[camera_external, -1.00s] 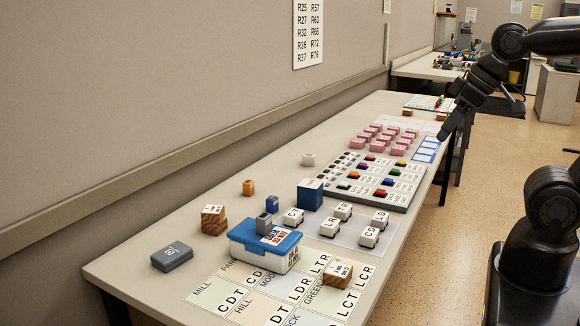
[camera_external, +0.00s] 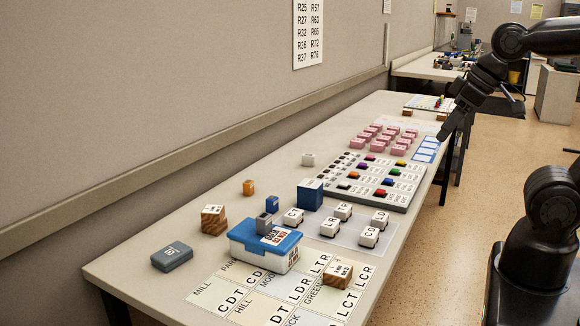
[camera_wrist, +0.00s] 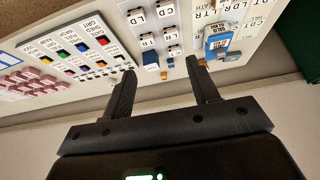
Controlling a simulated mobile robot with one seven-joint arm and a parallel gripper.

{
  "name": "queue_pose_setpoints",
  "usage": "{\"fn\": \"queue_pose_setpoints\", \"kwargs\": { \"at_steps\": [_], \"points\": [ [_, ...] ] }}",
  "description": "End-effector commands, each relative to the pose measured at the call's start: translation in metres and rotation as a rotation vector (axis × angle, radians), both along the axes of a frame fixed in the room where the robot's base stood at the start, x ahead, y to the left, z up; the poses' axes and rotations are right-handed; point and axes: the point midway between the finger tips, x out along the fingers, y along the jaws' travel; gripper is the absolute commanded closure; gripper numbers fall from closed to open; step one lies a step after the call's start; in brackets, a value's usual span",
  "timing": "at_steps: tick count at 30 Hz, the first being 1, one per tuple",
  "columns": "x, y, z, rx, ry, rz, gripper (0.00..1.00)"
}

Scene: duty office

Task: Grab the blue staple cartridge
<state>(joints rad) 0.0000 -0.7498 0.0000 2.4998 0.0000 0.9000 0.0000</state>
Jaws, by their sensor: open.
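A small upright blue block (camera_external: 272,203), probably the blue staple cartridge, stands on the table behind the blue-lidded box. It appears in the wrist view as a small blue piece (camera_wrist: 170,61). A larger blue cube (camera_external: 310,194) stands to its right; it also shows in the wrist view (camera_wrist: 150,57). My gripper (camera_external: 447,133) is over the table's right side, well away from both. In the wrist view my gripper (camera_wrist: 161,66) is open, with nothing held between its fingers; the blue pieces appear beyond them.
A white box with a blue lid (camera_external: 264,253) carries a grey block. White blocks, a colored-key panel (camera_external: 362,197) and pink blocks fill the table further back. The wall runs along the left.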

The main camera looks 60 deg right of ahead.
Motion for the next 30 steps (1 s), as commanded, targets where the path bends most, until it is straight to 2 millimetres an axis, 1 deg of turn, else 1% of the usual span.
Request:
{"fn": "queue_pose_setpoints", "kwargs": {
  "at_steps": [2, 5, 8, 13, 20, 21, 26, 30],
  "points": [
    [0.003, 0.000, 0.001, 0.000, 0.003, 0.000, 0.45],
    [0.013, 0.000, 0.006, 0.001, 0.017, 0.000, 0.45],
    [0.034, -0.001, 0.014, 0.003, 0.043, 0.001, 0.45],
    [0.081, -0.002, 0.026, 0.006, 0.095, 0.000, 0.45],
    [0.149, -0.004, 0.028, 0.009, 0.166, -0.002, 0.45],
    [0.161, -0.004, 0.027, 0.009, 0.178, -0.003, 0.45],
    [0.209, -0.005, 0.017, 0.011, 0.227, -0.004, 0.45],
    [0.252, -0.007, 0.001, 0.010, 0.269, -0.005, 0.45]
  ]
}}
